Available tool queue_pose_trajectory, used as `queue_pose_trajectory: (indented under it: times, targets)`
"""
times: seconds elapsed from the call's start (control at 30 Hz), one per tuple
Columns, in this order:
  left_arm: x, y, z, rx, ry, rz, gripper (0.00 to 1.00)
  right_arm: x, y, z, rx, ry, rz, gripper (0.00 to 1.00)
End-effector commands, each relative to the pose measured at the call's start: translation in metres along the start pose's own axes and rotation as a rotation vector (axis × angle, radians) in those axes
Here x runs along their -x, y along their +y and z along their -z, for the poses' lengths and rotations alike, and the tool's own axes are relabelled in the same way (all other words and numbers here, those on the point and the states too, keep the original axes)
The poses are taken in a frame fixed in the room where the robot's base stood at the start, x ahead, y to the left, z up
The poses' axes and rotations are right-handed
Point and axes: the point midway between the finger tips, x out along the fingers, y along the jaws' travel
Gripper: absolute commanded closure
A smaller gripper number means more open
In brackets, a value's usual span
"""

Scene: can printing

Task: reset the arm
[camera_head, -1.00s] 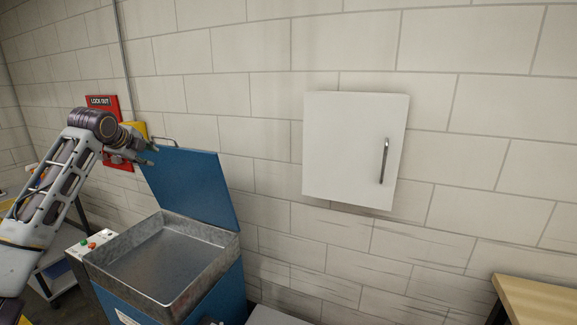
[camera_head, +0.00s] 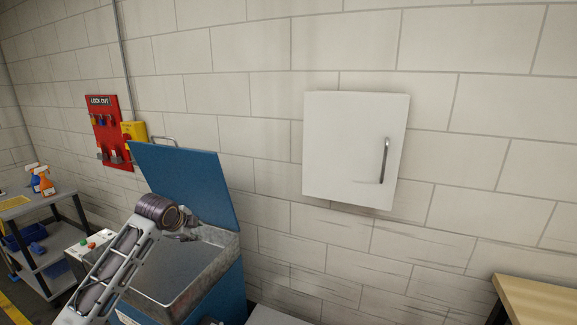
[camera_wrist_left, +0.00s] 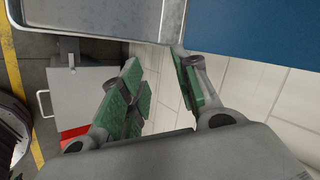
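My left arm comes in from the lower left in the head view, in front of the blue machine. My left gripper (camera_head: 188,230) is small and partly hidden by its own wrist, over the right part of the metal basin (camera_head: 160,285). In the left wrist view my left gripper (camera_wrist_left: 160,85) has its green-padded fingers apart, with nothing between them. The blue lid (camera_head: 185,180) stands open, leaning back near the wall. My right gripper is in neither view.
A white wall cabinet (camera_head: 345,150) with a handle is shut. A red lockout board (camera_head: 112,150) hangs on the left. A cart (camera_head: 50,262) with spray bottles (camera_head: 46,180) stands at the far left. A wooden tabletop (camera_head: 540,298) is at the lower right.

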Motion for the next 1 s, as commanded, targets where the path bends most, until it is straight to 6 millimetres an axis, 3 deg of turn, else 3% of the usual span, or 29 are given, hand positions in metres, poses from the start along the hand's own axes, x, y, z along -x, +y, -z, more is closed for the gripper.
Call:
queue_pose_trajectory:
  times: [0.03,0.43,1.0]
  targets:
    - [-0.005,0.015,0.006,0.018,0.005,-0.014,0.68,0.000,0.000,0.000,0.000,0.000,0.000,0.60]
    - [-0.022,0.113,0.035,0.193,0.013,-0.095,0.68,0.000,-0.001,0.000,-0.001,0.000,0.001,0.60]
    - [-0.014,0.241,0.058,0.490,-0.014,-0.201,0.68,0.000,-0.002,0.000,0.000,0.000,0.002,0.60]
